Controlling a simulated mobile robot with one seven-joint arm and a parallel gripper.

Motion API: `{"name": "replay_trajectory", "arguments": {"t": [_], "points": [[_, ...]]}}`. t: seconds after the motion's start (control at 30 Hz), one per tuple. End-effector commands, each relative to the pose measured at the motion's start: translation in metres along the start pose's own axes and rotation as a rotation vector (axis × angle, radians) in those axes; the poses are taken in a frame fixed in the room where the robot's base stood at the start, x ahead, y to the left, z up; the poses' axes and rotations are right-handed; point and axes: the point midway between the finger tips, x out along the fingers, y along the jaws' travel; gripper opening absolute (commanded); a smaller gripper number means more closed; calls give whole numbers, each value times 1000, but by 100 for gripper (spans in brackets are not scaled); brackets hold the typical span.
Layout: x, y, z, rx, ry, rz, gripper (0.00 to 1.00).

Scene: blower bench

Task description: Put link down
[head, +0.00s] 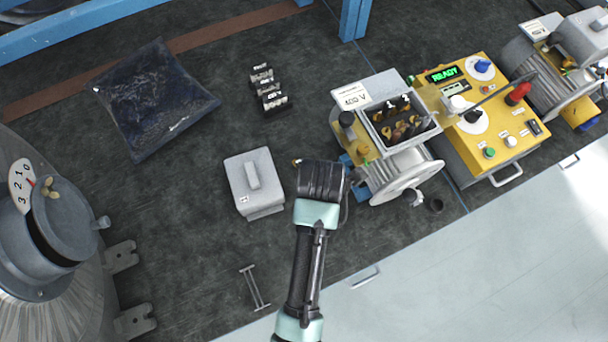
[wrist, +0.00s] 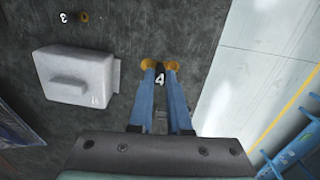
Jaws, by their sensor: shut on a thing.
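My gripper (wrist: 160,72) points at the dark mat in the wrist view, its two blue fingers shut on a small link (wrist: 159,78) with a black tag marked 4. Brass ends show at both fingertips. I cannot tell whether the link touches the mat.
The grey cover (head: 253,182) with a handle lies left of my gripper. The blower motor (head: 400,180) with its open terminal box stands right, beside the yellow READY console (head: 470,110). Several labelled parts (head: 267,88) sit behind. A metal bracket (head: 255,288) lies in front.

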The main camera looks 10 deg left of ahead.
Motion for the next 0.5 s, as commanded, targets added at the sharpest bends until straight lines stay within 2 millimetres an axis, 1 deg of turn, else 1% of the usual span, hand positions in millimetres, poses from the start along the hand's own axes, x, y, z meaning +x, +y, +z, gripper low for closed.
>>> {"name": "replay_trajectory", "arguments": {"t": [0.03,0.1,0.2,0.27,0.4,0.5], "points": [[5,-10,0,14,2,-2,0],[9,-18,1,27,0,1,0],[18,-25,1,36,1,0,0],[27,-27,1,38,2,-2,0],[54,-27,1,38,3,-2,0],[66,-26,1,38,1,1,0]]}}
